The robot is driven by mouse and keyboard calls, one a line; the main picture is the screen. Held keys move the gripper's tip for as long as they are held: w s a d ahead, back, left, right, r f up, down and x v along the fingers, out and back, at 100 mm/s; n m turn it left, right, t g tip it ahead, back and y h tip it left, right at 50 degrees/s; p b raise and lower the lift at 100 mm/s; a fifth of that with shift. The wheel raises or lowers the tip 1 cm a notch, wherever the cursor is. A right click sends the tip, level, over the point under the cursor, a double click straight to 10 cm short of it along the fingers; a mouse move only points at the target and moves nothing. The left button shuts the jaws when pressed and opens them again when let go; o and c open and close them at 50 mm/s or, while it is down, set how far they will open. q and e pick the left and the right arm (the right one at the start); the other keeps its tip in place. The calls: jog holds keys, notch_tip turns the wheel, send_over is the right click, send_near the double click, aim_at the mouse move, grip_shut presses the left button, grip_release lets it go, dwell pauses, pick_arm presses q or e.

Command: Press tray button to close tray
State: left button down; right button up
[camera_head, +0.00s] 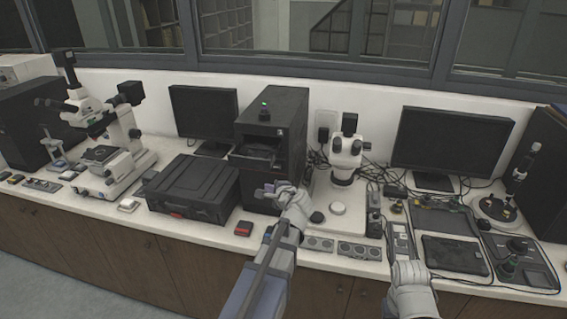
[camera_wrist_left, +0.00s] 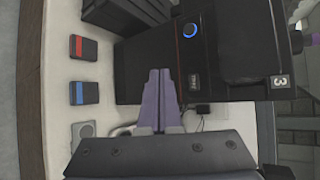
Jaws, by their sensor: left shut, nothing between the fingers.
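The black tower machine (camera_head: 272,125) stands mid-counter, with a dark tray (camera_head: 256,160) that appears to stick out of its front. My left gripper (camera_head: 272,190) is in front of the tower's lower front. I cannot tell if the tips touch. My right gripper (camera_head: 410,272) is at the counter's front edge; its jaw state is unclear.
A black case (camera_head: 192,188) lies left of the tower, and a small red-topped box (camera_head: 243,228) lies before it. A white microscope (camera_head: 345,160) stands to the right. Small control boxes (camera_head: 318,243) line the front edge.

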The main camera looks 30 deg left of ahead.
pick_arm(q)
jog(key=shift+w, duration=0.1)
dwell(0.3)
jog(key=shift+w+a, duration=0.35)
jog(key=shift+w, duration=1.05)
jog(key=shift+w+a, duration=0.35)
jog(key=shift+w, duration=1.05)
jog(key=shift+w+a, duration=0.35)
jog(key=shift+w, duration=1.05)
jog(key=shift+w, duration=0.1)
jog(key=shift+w+a, duration=0.1)
jog(key=shift+w, duration=0.2)
jog(key=shift+w+a, duration=0.1)
jog(key=shift+w, duration=0.25)
jog(key=shift+s, duration=0.1)
jog(key=shift+s+d, duration=0.2)
jog(key=shift+s, duration=0.5)
jog(key=shift+s+d, duration=0.2)
jog(key=shift+s, duration=0.6)
jog(key=shift+s+d, duration=0.2)
jog(key=shift+s, duration=0.6)
jog(key=shift+s+d, duration=0.2)
jog(key=shift+s, duration=0.6)
